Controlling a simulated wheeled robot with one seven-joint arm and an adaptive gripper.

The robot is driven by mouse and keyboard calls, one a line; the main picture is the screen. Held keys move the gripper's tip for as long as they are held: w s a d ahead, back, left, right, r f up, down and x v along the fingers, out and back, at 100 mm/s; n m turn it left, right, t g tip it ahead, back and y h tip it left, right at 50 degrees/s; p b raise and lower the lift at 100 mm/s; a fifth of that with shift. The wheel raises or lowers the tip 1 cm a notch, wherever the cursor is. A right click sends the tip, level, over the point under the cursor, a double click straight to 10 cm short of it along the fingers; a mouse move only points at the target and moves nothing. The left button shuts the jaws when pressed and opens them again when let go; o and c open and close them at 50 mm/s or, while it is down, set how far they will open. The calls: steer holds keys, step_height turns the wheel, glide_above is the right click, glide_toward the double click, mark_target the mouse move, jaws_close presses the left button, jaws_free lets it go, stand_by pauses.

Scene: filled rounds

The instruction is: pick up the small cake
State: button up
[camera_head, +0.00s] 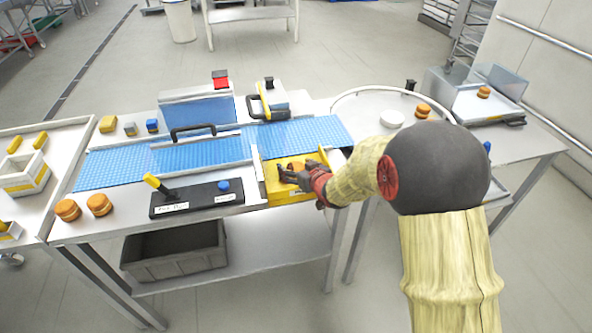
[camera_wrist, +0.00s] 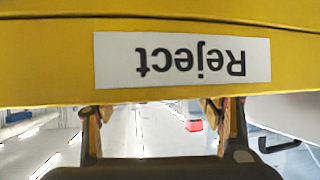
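A small orange-brown cake (camera_head: 297,165) shows partly in the yellow reject tray, just behind my gripper's fingers. My gripper (camera_head: 286,174) is low over this tray (camera_head: 272,190), close to the cake. In the wrist view, the two fingers (camera_wrist: 155,118) stand wide apart with only the floor visible between them. Whether the fingers touch the cake cannot be seen.
Two round cakes (camera_head: 67,209) (camera_head: 99,204) lie at the table's left front. Others are at right, one by a white bowl (camera_head: 391,119) and one on a machine (camera_head: 483,92). A black control panel (camera_head: 195,199) with a yellow lever and a blue conveyor (camera_head: 310,132) adjoin the tray.

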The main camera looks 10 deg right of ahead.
steer(key=shift+c, duration=1.1)
steer(key=c, duration=0.6)
steer(key=shift+c, duration=0.2)
steer(key=shift+r, duration=0.15)
